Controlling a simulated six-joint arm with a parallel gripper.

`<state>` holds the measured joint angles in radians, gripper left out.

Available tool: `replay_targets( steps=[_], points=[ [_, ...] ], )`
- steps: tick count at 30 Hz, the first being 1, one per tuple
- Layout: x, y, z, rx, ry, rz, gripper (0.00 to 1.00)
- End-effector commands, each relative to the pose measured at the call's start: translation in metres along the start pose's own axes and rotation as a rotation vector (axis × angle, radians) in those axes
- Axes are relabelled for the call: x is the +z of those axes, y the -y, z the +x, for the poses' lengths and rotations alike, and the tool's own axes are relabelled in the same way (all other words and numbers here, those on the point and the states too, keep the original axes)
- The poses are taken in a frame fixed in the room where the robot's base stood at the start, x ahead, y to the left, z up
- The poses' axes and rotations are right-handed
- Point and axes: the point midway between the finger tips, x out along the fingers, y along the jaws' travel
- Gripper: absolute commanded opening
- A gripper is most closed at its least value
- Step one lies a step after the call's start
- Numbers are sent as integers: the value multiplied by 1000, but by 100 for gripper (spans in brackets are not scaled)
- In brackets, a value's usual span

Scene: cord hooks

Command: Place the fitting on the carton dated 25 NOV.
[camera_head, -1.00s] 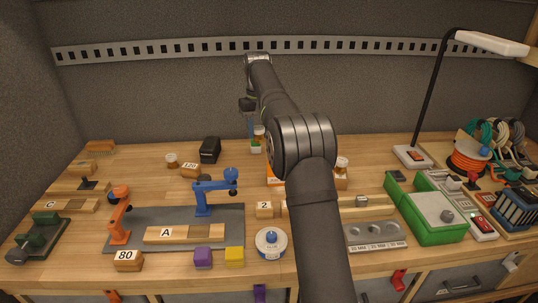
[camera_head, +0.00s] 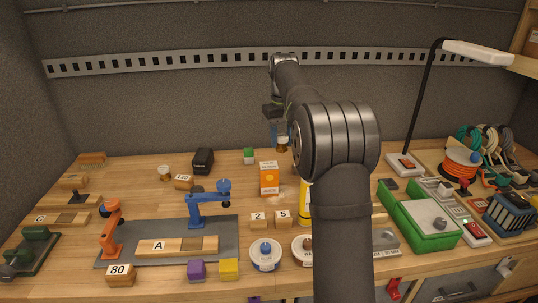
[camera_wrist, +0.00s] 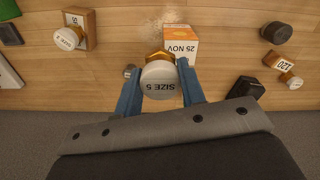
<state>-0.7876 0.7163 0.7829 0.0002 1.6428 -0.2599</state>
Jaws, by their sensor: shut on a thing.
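My gripper (camera_head: 281,138) is shut on a fitting (camera_head: 282,143) with a white top and a brass lower part. In the wrist view the blue fingers (camera_wrist: 160,92) clasp the fitting (camera_wrist: 158,78), whose top reads SIZE 5. The carton dated 25 NOV (camera_wrist: 180,42) is orange and white and stands upright on the bench. It also shows in the head view (camera_head: 269,178), lower than the held fitting. In the wrist view the fitting overlaps the carton's near left corner. The fitting is held in the air, apart from the carton.
Another fitting (camera_wrist: 68,38) stands beside a block in the wrist view.

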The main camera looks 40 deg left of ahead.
Motion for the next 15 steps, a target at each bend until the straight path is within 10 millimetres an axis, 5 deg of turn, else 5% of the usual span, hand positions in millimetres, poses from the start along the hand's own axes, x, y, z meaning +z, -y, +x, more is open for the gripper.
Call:
replay_targets(
  steps=[6, 15],
  points=[
    [-25, 26, 22, 0, -1, -1, 12],
    [-29, 30, 45, 0, 3, 1, 12]
  ],
)
